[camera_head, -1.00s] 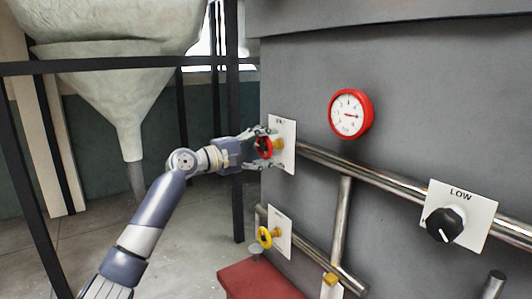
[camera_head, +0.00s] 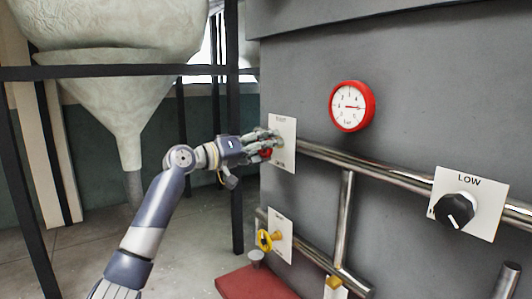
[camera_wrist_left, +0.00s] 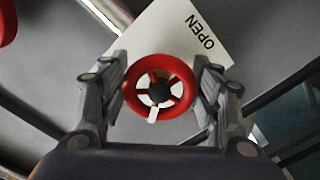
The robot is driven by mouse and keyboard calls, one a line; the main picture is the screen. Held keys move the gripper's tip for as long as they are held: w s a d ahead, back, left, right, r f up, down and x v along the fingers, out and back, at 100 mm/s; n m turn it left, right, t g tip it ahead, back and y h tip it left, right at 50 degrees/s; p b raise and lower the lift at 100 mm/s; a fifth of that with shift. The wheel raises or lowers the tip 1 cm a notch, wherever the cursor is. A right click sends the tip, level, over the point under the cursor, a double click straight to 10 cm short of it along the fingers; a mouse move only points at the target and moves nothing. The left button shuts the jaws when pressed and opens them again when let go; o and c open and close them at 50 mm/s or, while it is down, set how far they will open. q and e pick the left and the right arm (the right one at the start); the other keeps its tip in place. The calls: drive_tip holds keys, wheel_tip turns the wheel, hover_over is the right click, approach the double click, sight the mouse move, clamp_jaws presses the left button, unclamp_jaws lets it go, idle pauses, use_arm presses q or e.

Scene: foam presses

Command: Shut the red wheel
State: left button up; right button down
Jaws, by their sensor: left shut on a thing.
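The red wheel (camera_wrist_left: 158,112) is a small round valve handle with spokes and a dark hub, on a white plate (camera_wrist_left: 185,35) that reads "OPEN" in the left wrist view. One spoke is marked white. In the head view the red wheel (camera_head: 265,153) is mostly hidden behind my left gripper (camera_head: 268,143). In the left wrist view my left gripper (camera_wrist_left: 162,95) has a finger on each side of the wheel and is shut on its rim. My right gripper is in neither view.
A red-rimmed gauge (camera_head: 352,106) is on the grey wall. A yellow wheel (camera_head: 265,240) sits below the red one. A black knob (camera_head: 455,211) on a "LOW" plate and metal pipes (camera_head: 400,184) are to the right. A dark post (camera_head: 232,130) stands close to my left forearm.

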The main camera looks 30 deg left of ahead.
use_arm(q)
drive_tip(key=m, duration=0.1)
drive_tip(key=m+b, duration=0.1)
drive_tip(key=m, duration=0.1)
drive_tip(key=shift+f+m, duration=0.2)
drive_tip(key=shift+m, duration=0.1)
drive_tip(key=shift+w+m+b, duration=0.1)
drive_tip(key=shift+m+b, duration=0.5)
drive_tip(key=shift+m, duration=0.7)
drive_tip(key=o, duration=1.1)
drive_tip(key=shift+a, duration=0.1)
drive_tip(key=shift+a, duration=0.1)
drive_tip(key=v, duration=1.2)
